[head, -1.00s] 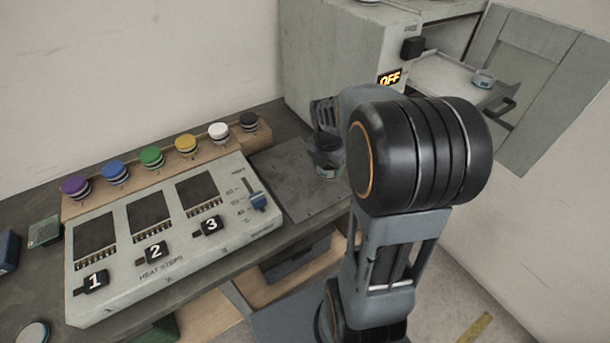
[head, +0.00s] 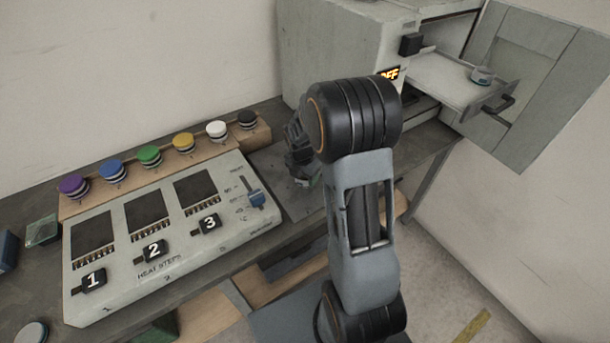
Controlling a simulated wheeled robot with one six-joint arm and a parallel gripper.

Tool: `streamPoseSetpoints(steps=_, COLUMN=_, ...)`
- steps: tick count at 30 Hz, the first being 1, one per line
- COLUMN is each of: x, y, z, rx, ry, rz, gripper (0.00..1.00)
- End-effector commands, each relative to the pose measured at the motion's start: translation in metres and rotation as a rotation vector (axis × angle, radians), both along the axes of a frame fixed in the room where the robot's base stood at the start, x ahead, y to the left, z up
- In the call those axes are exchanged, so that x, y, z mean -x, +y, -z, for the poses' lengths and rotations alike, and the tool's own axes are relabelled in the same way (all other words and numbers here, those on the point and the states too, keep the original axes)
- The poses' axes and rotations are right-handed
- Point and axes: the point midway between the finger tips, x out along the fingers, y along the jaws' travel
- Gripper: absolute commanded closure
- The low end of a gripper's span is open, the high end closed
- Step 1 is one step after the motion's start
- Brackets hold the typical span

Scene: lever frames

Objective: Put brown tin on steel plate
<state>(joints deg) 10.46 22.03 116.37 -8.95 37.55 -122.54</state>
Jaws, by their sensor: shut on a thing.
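My gripper (head: 300,165) is over the steel plate (head: 296,206), a flat dark grey sheet right of the control panel. It is shut on a small tin (head: 308,181), of which only a pale, greenish sliver shows below the fingers. My arm and fingers hide the rest, so I cannot make out a brown colour. The tin is at or just above the plate; I cannot tell whether it touches.
A heat-step panel (head: 165,240) with numbered switches lies left of the plate. Several coloured-lidded tins stand on a wooden rack (head: 165,165) behind it. An oven (head: 345,45) reading OFF stands behind, its drawer (head: 445,72) out with another small tin (head: 483,75).

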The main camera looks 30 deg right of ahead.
Motion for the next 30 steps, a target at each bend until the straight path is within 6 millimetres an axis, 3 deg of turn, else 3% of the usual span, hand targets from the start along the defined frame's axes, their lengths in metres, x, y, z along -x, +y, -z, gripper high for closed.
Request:
streamPoseSetpoints(steps=11, x=-0.0002, y=-0.0002, z=0.0042, rx=0.000, ry=-0.001, rz=0.001, gripper=0.67)
streamPoseSetpoints(steps=12, x=-0.0001, y=-0.0002, z=0.0047, rx=0.000, ry=-0.001, rz=0.001, gripper=0.40)
streamPoseSetpoints(steps=19, x=-0.0001, y=-0.0002, z=0.0039, rx=0.000, ry=-0.001, rz=0.001, gripper=0.18)
streamPoseSetpoints(steps=30, x=-0.0005, y=0.0002, z=-0.0034, rx=0.000, ry=-0.004, rz=0.001, gripper=0.16)
